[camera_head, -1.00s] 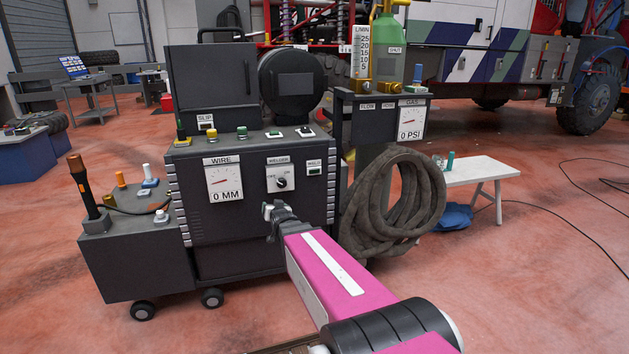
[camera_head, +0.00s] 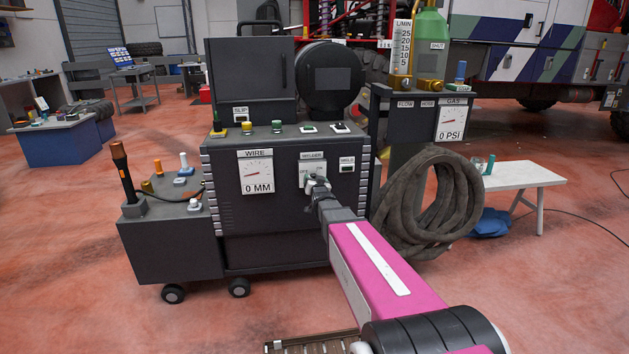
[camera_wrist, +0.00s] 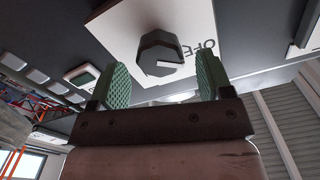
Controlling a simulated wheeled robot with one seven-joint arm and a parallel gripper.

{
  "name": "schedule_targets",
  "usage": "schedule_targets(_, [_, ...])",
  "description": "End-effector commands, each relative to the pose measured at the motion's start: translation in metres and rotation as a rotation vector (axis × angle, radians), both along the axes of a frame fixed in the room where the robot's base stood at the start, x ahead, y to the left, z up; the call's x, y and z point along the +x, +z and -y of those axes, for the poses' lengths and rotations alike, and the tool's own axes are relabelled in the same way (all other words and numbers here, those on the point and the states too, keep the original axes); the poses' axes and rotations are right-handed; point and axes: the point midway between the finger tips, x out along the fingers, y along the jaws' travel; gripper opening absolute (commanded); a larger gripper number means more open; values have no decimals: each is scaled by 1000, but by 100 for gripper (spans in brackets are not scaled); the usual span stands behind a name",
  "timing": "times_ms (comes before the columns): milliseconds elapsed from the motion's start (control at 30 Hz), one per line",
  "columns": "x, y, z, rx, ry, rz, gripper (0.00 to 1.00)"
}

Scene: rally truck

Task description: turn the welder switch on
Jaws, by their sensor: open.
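The welder switch (camera_wrist: 160,54) is a dark rotary knob on a white plate, on the front of the dark welding machine (camera_head: 285,215). In the wrist view the plate (camera_wrist: 125,25) carries letters that look like part of "OFF", seen upside down. My gripper (camera_wrist: 160,85) is open, one green ridged pad on each side of the knob's near end; I cannot tell whether either touches it. In the head view my gripper (camera_head: 317,184) is at the plate under the "WELDER" label (camera_head: 312,155) and covers the knob.
A wire gauge (camera_head: 257,172) reading 0 MM is left of the switch. A small "WELD" button (camera_head: 346,168) is close on its right. A coiled hose (camera_head: 430,205) hangs at the machine's right. Coloured buttons line the top edge.

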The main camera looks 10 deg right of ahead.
Motion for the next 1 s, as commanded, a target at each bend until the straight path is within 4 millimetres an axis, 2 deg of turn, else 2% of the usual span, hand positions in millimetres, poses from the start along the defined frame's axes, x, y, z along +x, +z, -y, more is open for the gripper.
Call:
schedule_targets(33, [10,-1,0,0,0,0,73])
schedule_targets(133, [18,-1,0,0,0,0,73])
schedule_targets(433, [19,0,0,0,0,-1,73])
schedule_targets(467, [19,0,0,0,0,-1,66])
schedule_targets(500, [19,0,0,0,0,-1,53])
schedule_targets(600, [19,0,0,0,0,-1,23])
schedule_targets(1000, [19,0,0,50,0,0,24])
